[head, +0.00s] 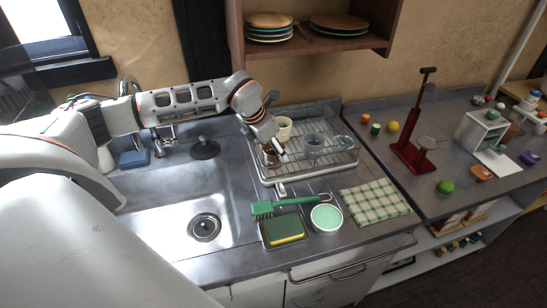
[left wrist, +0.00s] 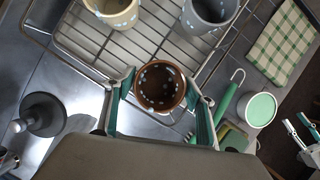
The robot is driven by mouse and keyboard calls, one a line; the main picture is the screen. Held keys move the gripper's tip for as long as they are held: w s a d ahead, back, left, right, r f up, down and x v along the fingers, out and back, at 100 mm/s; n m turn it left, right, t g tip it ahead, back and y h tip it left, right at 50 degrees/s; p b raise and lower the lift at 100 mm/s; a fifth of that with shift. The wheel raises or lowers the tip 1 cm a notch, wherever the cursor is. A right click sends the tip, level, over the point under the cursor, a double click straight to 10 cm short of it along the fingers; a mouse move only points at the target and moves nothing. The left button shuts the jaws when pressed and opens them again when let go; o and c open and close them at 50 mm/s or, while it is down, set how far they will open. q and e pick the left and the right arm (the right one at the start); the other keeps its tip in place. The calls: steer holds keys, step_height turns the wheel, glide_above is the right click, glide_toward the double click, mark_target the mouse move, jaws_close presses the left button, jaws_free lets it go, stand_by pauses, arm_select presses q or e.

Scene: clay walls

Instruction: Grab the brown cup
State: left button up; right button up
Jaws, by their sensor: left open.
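The brown cup (left wrist: 160,86) is dark brown with pale spots and stands on the wire dish rack (head: 322,166). In the head view the brown cup (head: 273,158) is partly hidden by my left gripper (head: 276,152). In the left wrist view my left gripper (left wrist: 162,112) is open, with one finger on each side of the cup's near part. I cannot tell whether the fingers touch it.
A cream cup (head: 284,128) and a grey cup (head: 314,142) stand on the rack close behind the brown cup. A sink (head: 160,205) with a black plunger (head: 204,149) lies left. A green brush (head: 290,203), sponge (head: 284,230) and mint bowl (head: 326,218) lie in front.

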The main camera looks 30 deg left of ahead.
arm_select(q)
steer(key=c, duration=1)
steer(key=shift+o, duration=0.2)
